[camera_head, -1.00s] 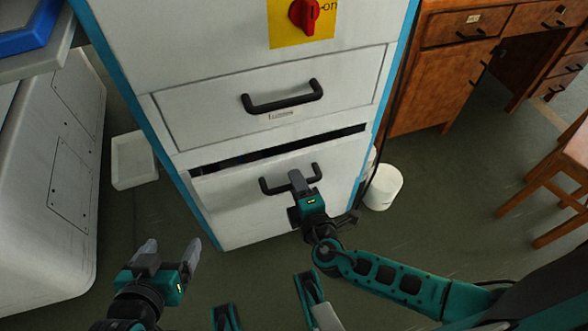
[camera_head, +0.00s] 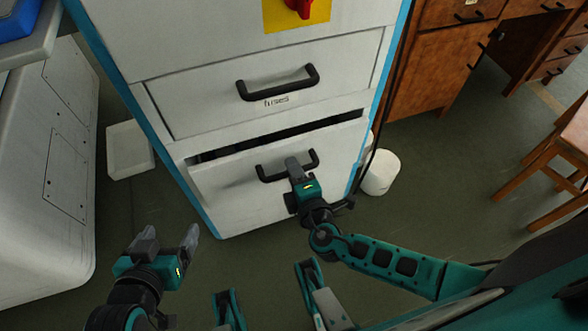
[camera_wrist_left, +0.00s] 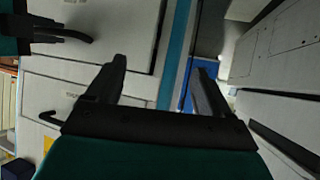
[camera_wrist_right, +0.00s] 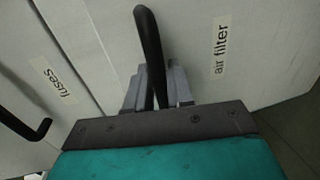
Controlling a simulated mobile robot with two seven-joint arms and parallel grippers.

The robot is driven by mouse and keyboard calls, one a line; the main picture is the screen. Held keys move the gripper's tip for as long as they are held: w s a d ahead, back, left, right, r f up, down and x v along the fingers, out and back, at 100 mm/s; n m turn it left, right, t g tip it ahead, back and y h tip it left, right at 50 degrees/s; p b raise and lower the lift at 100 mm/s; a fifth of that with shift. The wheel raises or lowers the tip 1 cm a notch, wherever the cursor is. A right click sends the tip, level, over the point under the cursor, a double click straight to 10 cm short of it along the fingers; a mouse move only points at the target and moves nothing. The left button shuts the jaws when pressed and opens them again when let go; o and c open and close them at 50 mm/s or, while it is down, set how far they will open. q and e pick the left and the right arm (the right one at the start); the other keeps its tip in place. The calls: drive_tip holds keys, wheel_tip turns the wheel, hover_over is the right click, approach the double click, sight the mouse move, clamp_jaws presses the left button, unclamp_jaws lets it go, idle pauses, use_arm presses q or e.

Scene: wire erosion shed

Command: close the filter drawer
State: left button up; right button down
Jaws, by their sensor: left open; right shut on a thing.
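The filter drawer (camera_head: 235,197) is the lower white drawer of the cabinet. It stands partly out, with a dark gap along its top edge in the head view. Its label "air filter" (camera_wrist_right: 221,46) shows in the right wrist view. My right gripper (camera_head: 292,164) is shut on the drawer's black handle (camera_head: 268,174), which also shows between the fingers in the right wrist view (camera_wrist_right: 150,45). My left gripper (camera_head: 170,243) is open and empty, low in front of the cabinet's left side; its spread fingers show in the left wrist view (camera_wrist_left: 162,88).
Above is a shut drawer labelled "fuses" (camera_head: 276,101) with its own black handle (camera_head: 278,88). A red switch (camera_head: 304,6) sits higher up. A white bin (camera_head: 381,173) stands right of the cabinet, a white box (camera_head: 130,150) left. A wooden chair (camera_head: 560,160) is far right.

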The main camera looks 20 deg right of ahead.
drive_tip(key=x, duration=0.2)
drive_tip(key=r+b+x, duration=0.1)
drive_tip(key=x, duration=0.1)
drive_tip(key=shift+w+d+b, duration=0.1)
drive_tip(key=shift+w+b, duration=0.1)
drive_tip(key=shift+b, duration=0.1)
drive_tip(key=c, duration=1.2)
unclamp_jaws()
drive_tip(key=shift+f, duration=0.1)
use_arm(q)
drive_tip(key=shift+w+d+f, duration=0.1)
drive_tip(key=shift+d+f, duration=0.2)
use_arm(e)
drive_tip(key=shift+o, duration=0.2)
